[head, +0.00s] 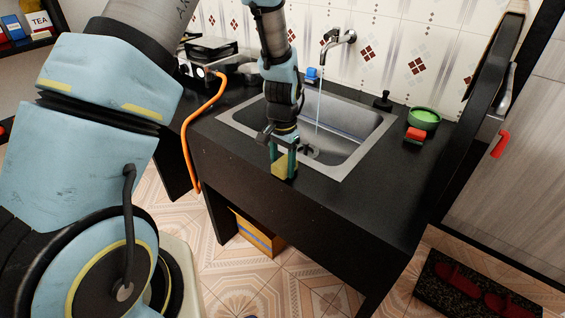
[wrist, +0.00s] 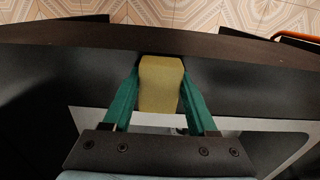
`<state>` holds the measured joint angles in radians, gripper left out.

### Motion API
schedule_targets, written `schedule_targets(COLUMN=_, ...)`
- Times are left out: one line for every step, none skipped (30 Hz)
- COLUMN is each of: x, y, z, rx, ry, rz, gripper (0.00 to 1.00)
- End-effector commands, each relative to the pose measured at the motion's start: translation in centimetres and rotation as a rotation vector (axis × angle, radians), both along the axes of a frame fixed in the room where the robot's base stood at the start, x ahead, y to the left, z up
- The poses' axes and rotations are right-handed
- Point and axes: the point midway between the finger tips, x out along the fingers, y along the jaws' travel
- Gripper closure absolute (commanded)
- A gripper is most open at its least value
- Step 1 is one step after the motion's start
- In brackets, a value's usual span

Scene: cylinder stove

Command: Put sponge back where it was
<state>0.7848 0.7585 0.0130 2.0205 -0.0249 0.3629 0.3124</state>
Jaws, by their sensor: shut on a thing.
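My gripper (head: 284,163) reaches down in front of the sink with its green fingers shut on a yellow sponge (head: 284,172). In the wrist view the sponge (wrist: 161,84) sits between the two fingertips of my gripper (wrist: 160,95). The sponge is over the black counter's front strip, near the sink's front rim. I cannot tell whether its underside touches the counter.
The steel sink (head: 345,140) has water running from a wall tap (head: 338,38). A green bowl (head: 423,119) and a red item (head: 415,135) stand right of it. A blue item (head: 312,75) is behind the sink. An orange hose (head: 188,135) hangs at left. The counter front (head: 330,195) is clear.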

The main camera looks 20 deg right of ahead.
Motion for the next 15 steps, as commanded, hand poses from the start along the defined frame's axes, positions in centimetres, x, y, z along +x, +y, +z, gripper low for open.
schedule_targets(x=0.02, y=-0.01, z=-0.08, rx=0.000, ry=0.000, rz=0.000, gripper=1.00)
schedule_targets(x=0.02, y=-0.01, z=-0.10, rx=-0.001, ry=0.000, rz=0.000, gripper=1.00)
schedule_targets(x=0.03, y=-0.02, z=-0.10, rx=-0.001, ry=0.000, rz=0.000, gripper=1.00)
schedule_targets(x=0.03, y=-0.02, z=-0.09, rx=-0.001, ry=0.000, rz=0.000, gripper=1.00)
schedule_targets(x=0.03, y=-0.02, z=-0.09, rx=-0.001, ry=0.000, rz=0.000, gripper=1.00)
schedule_targets(x=0.03, y=-0.01, z=-0.09, rx=-0.001, ry=0.000, rz=0.000, gripper=1.00)
schedule_targets(x=0.03, y=-0.01, z=-0.11, rx=-0.001, ry=0.000, rz=0.000, gripper=1.00)
schedule_targets(x=0.03, y=-0.01, z=-0.17, rx=-0.001, ry=0.000, rz=0.000, gripper=1.00)
schedule_targets(x=0.02, y=0.00, z=-0.30, rx=-0.001, ry=0.000, rz=0.000, gripper=1.00)
schedule_targets(x=0.02, y=0.00, z=-0.42, rx=-0.001, ry=0.000, rz=0.000, gripper=1.00)
schedule_targets(x=0.02, y=0.00, z=-0.52, rx=-0.001, ry=0.000, rz=0.000, gripper=1.00)
schedule_targets(x=0.03, y=-0.01, z=-0.41, rx=-0.001, ry=0.000, rz=0.000, gripper=0.38)
schedule_targets(x=0.03, y=-0.01, z=-0.39, rx=-0.001, ry=0.000, rz=0.000, gripper=0.35)
schedule_targets(x=0.02, y=0.00, z=-0.39, rx=-0.001, ry=0.000, rz=0.000, gripper=0.32)
schedule_targets(x=0.02, y=0.00, z=-0.39, rx=-0.001, ry=0.000, rz=0.000, gripper=0.27)
